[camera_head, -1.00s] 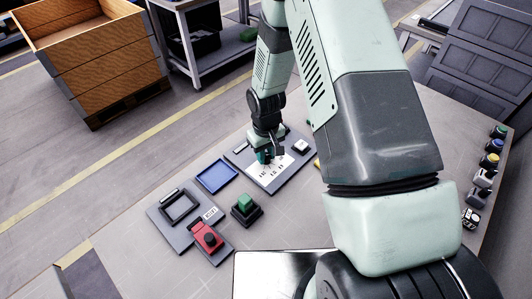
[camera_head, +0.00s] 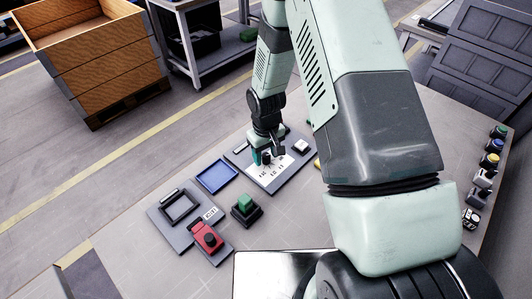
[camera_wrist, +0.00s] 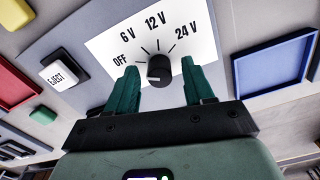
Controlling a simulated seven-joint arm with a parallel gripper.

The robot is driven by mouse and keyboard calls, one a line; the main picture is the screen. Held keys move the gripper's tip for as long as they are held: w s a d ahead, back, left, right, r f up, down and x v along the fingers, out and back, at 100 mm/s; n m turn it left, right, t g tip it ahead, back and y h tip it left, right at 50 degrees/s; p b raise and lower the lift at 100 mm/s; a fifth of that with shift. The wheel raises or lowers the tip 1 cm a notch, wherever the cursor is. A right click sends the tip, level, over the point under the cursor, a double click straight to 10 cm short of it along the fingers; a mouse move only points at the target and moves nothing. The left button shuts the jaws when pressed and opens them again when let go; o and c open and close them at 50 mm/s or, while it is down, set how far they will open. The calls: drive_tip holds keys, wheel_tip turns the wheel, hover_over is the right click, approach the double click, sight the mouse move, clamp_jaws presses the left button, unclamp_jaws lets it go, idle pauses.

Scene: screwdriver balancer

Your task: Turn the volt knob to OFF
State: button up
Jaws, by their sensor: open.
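The volt knob (camera_wrist: 158,71) is a dark round dial on a white label plate (camera_wrist: 205,45) marked OFF, 6 V, 12 V and 24 V. A pale mark shows on the knob's side toward my gripper; I cannot tell its exact setting. My gripper (camera_wrist: 160,66) is open, with one green finger on the left of the knob and one on the right. Gaps show between fingers and knob in the wrist view. In the head view my gripper (camera_head: 268,156) is over the panel (camera_head: 291,172), and its fingers partly cover the knob.
A white EJECT button (camera_wrist: 60,72) sits left of the plate, near red and yellow parts. A blue-rimmed tray (camera_wrist: 275,68) lies to the right. In the head view, a green button (camera_head: 245,203) and red switch box (camera_head: 207,240) stand nearer on the table.

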wheel_tip(320, 180, up, 11)
idle(0.4)
drive_tip(key=shift+f, duration=0.15)
wheel_tip(320, 180, up, 10)
drive_tip(key=r+m+t, duration=0.1)
hover_over(267, 155)
drive_tip(key=s+d, duration=0.1)
drive_tip(key=d, duration=0.1)
drive_tip(key=s+d+r+m+t, duration=0.1)
drive_tip(key=s+d+r, duration=0.15)
drive_tip(key=r, duration=0.25)
drive_tip(key=s+d+r+m+t, duration=0.1)
drive_tip(key=s+r, duration=0.2)
drive_tip(key=r, duration=0.2)
drive_tip(key=s+d+r+m+t, duration=0.1)
drive_tip(key=s+d+r, duration=0.1)
drive_tip(key=s+r, duration=0.3)
drive_tip(key=s+d+r+m+t, duration=0.1)
drive_tip(key=s+r, duration=0.4)
drive_tip(key=s, duration=0.6)
drive_tip(key=shift+s+d+r+m+t, duration=0.15)
drive_tip(key=shift+s+d+m+t, duration=0.2)
drive_tip(key=shift+d+m, duration=0.1)
